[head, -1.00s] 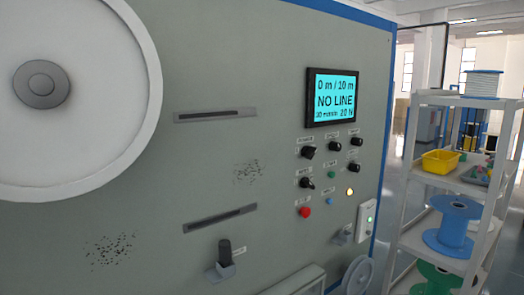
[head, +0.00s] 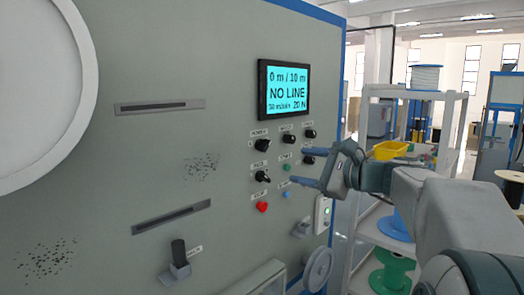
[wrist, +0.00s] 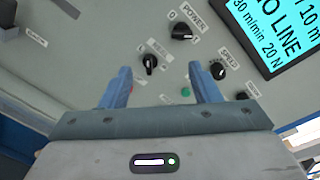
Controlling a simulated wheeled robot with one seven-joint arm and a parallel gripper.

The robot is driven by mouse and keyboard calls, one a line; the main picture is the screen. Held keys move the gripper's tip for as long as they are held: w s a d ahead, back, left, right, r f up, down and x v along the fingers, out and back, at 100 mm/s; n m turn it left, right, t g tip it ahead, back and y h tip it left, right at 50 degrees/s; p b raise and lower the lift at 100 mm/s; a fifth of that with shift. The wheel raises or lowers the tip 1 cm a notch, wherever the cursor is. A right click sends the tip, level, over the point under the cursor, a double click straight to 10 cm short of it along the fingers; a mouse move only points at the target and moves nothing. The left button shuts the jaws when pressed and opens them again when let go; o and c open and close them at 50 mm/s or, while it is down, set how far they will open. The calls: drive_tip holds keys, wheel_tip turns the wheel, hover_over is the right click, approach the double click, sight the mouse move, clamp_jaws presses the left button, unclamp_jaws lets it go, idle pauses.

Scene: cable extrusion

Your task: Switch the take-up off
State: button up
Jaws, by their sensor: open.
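The grey machine's control panel shows in both views; no take-up label is legible. A black rotary switch (head: 262,176) sits above a red button (head: 262,207) and below the POWER knob (head: 262,146). My gripper (head: 312,168) is open and empty in front of the panel, right of that switch in the head view. In the wrist view the switch (wrist: 150,63) appears between my fingertips (wrist: 160,75), nearer the left one, with no visible contact. Its pointer is tilted; its small label is unreadable. The POWER knob (wrist: 181,31) and SPEED knob (wrist: 217,70) lie beyond.
The screen (head: 284,90) reads "0 m / 10 m, NO LINE, 30 m/min, 20 N". A green button (head: 287,168) and blue button (head: 287,195) are close by. A lever (head: 178,260) protrudes below. A shelf with a yellow bin (head: 390,150) stands behind my arm.

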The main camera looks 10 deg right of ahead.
sight(268, 146)
drive_tip(key=shift+m+t, duration=0.4)
drive_tip(key=shift+t, duration=0.2)
drive_tip(key=p+x, duration=0.1)
drive_tip(key=x, duration=0.3)
drive_tip(key=d+r+p+x, duration=0.1)
drive_tip(key=x, duration=0.4)
drive_tip(key=w+r+p+x, duration=0.1)
drive_tip(key=x, duration=0.3)
drive_tip(key=shift+w, duration=0.2)
drive_tip(key=c, duration=1)
